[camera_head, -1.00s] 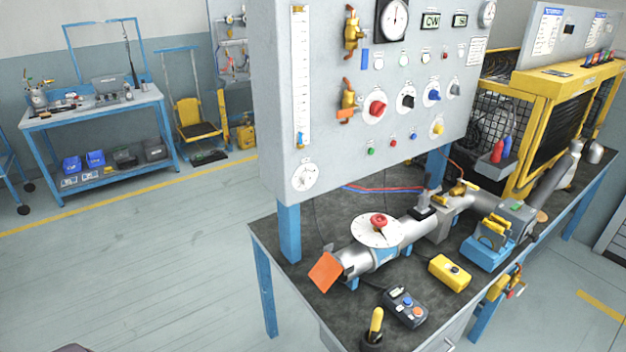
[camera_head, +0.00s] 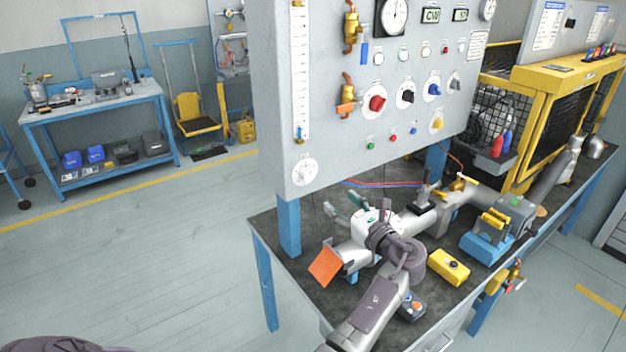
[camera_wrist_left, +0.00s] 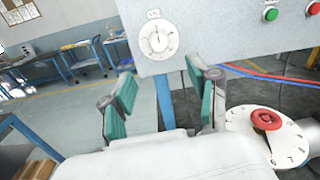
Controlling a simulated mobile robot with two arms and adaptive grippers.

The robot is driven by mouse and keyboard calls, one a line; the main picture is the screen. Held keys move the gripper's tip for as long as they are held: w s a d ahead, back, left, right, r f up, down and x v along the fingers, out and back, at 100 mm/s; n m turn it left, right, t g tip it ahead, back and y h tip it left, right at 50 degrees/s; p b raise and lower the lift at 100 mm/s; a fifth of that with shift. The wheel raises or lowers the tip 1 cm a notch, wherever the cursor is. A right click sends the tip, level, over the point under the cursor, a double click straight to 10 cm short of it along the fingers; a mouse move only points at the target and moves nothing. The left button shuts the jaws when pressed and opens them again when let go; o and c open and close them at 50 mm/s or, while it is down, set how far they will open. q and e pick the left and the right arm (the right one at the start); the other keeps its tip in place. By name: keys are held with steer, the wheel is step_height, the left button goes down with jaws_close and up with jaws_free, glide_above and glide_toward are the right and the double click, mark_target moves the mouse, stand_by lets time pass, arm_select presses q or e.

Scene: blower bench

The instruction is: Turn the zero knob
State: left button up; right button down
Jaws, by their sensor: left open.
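A small white round dial with a pale knob at its centre (camera_head: 304,171), which I take to be the zero knob, is on the lower left corner of the grey panel (camera_head: 277,110). It also shows in the left wrist view, ahead and above (camera_wrist_left: 158,40). My left gripper (camera_head: 344,207) is open and empty, over the pipe on the bench, below and to the right of the dial. In the left wrist view its green-padded fingers (camera_wrist_left: 160,80) stand wide apart, below the dial and apart from it. My right gripper is not in view.
A red knob on a white scale plate (camera_wrist_left: 266,120) is close to the right of my left gripper. An orange flap (camera_head: 325,267) is at the pipe end. A blue post (camera_head: 288,228) stands under the panel. A yellow button box (camera_head: 448,266) is right of my arm.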

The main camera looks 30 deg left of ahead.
mark_target(310, 177)
arm_select(q)
steer(key=b+x, duration=0.1)
steer(key=x, duration=0.3)
steer(key=b+x, duration=0.2)
steer(key=x, duration=0.2)
steer(key=b+x, duration=0.2)
steer(key=x, duration=0.2)
steer(key=shift+a+f, duration=0.15)
steer(key=shift+f, duration=0.15)
steer(key=shift+w+a+r+b, duration=0.1)
steer(key=shift+w+a+b, duration=0.25)
steer(key=shift+a, duration=0.15)
jaws_close()
